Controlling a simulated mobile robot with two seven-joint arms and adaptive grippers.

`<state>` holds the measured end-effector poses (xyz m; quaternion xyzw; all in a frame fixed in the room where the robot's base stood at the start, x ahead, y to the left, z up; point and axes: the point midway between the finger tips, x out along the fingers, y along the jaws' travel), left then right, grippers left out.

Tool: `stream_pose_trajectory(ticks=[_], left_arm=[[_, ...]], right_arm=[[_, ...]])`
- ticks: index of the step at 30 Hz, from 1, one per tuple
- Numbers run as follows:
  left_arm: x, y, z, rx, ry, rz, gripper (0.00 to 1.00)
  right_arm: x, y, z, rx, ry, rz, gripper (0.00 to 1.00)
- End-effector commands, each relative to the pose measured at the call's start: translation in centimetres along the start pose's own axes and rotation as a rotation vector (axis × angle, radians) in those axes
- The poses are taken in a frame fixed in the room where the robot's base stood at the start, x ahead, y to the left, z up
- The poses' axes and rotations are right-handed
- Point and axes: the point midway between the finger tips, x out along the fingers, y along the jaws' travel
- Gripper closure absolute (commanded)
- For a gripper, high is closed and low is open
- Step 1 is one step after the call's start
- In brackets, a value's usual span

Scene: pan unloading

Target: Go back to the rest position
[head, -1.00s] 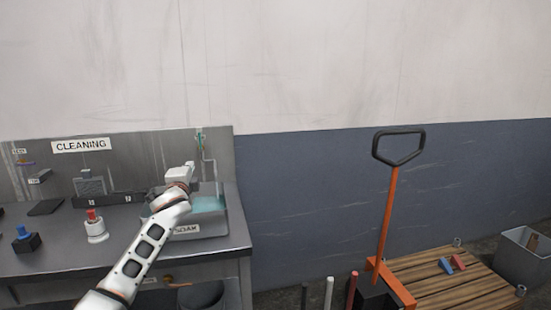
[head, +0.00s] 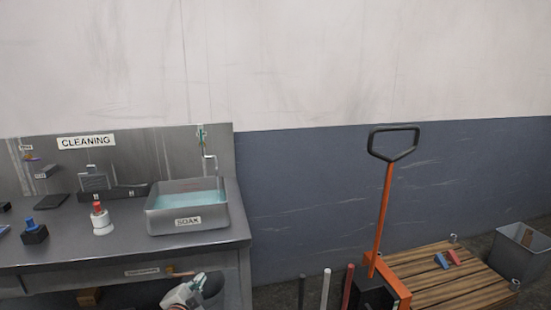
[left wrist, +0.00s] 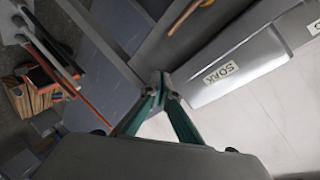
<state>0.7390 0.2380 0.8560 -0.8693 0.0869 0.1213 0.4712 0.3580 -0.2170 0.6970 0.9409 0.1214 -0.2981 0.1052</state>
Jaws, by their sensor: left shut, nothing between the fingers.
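My left gripper (head: 199,281) is low in the head view, in front of the bench's front edge and below the soak basin. In the left wrist view its teal fingers (left wrist: 160,78) meet at the tips, shut with nothing between them. Part of my left arm shows beside it at the bottom edge. The grey soak basin (head: 220,218) with blue-green liquid stands on the bench (head: 130,247), apart from the gripper. Its SOAK label also shows in the left wrist view (left wrist: 221,72). My right gripper is not in view.
On the bench are a white pot with a red top (head: 102,222) and a black block with a blue top (head: 35,234). An orange pallet jack (head: 382,220) stands right of the bench, by a wooden pallet (head: 440,285). A grey bin (head: 520,252) is at far right.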

Motion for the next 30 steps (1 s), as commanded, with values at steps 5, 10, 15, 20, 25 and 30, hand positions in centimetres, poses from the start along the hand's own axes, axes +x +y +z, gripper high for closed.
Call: stream_pose_trajectory(ticks=[5, 10, 15, 20, 25, 30], left_arm=[[-7.0, 9.1, 4.4, -0.188, -0.027, 0.106, 1.0], [-14.5, 15.7, 7.5, -0.369, -0.067, 0.189, 1.0], [-22.4, 20.5, 9.9, -0.545, -0.123, 0.256, 1.0], [-28.4, 22.9, 11.1, -0.672, -0.171, 0.294, 1.0], [-31.4, 23.9, 11.5, -0.74, -0.198, 0.311, 1.0], [-31.9, 24.0, 11.6, -0.753, -0.202, 0.313, 1.0]], right_arm=[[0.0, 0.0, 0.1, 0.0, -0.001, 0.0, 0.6], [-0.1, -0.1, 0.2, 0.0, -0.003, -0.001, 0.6], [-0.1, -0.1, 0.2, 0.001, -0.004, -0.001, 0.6], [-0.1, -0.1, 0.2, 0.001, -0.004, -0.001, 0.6], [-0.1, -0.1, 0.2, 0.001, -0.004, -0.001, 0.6], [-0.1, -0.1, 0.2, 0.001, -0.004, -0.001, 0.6]])
